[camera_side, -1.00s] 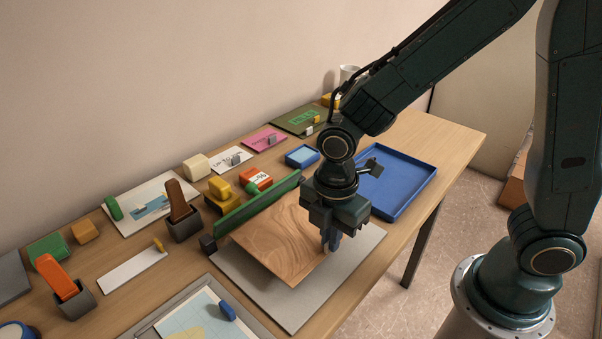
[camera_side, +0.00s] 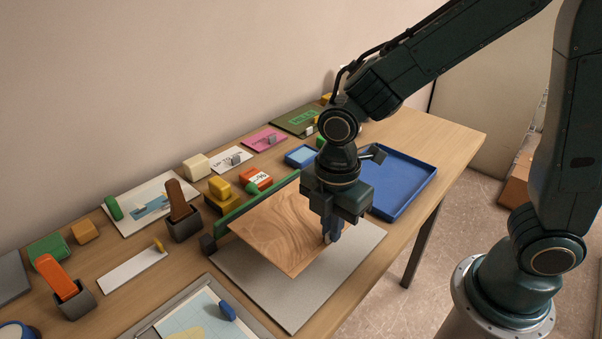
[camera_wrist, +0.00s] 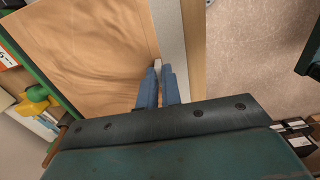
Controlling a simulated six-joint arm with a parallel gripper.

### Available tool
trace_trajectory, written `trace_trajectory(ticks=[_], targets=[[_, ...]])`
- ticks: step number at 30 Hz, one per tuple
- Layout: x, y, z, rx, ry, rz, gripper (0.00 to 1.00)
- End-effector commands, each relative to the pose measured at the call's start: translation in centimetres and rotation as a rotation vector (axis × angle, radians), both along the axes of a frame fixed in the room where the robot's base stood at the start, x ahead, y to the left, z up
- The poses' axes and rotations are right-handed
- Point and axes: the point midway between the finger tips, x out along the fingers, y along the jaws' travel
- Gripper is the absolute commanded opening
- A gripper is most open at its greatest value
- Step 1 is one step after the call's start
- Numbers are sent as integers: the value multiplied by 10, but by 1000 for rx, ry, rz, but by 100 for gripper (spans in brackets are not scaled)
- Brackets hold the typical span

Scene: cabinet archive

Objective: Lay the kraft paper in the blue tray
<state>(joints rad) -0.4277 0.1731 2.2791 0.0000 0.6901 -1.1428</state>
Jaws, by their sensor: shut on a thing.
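The kraft paper (camera_side: 285,230) is a brown sheet with wavy grain. It hangs level a little above a grey board (camera_side: 265,290) and is apart from it at the near corner. My gripper (camera_side: 330,238) is shut on the sheet's right edge, where a small pale tab (camera_wrist: 157,63) shows between the blue fingertips in the wrist view. The sheet also fills the upper left of the wrist view (camera_wrist: 95,50). The blue tray (camera_side: 420,180) lies flat behind and right of my gripper, which hides its left part. Its visible floor is bare.
A green bar (camera_side: 232,208) runs along the grey board's back edge, close to the sheet. Stamps, blocks, holders and cards line the table towards the wall. A small blue box (camera_side: 300,156) stands left of the tray. Bare table lies beyond the tray.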

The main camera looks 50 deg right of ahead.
Motion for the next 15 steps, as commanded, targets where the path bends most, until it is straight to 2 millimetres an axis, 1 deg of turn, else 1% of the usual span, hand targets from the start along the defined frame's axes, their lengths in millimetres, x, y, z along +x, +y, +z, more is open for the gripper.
trace_trajectory(ticks=[1,11,12,15], targets=[[1,0,8,2,-5,0,0],[1,0,56,3,-6,0,0],[3,-6,53,0,-1,-5,0],[8,-18,52,0,-1,-7,0]])
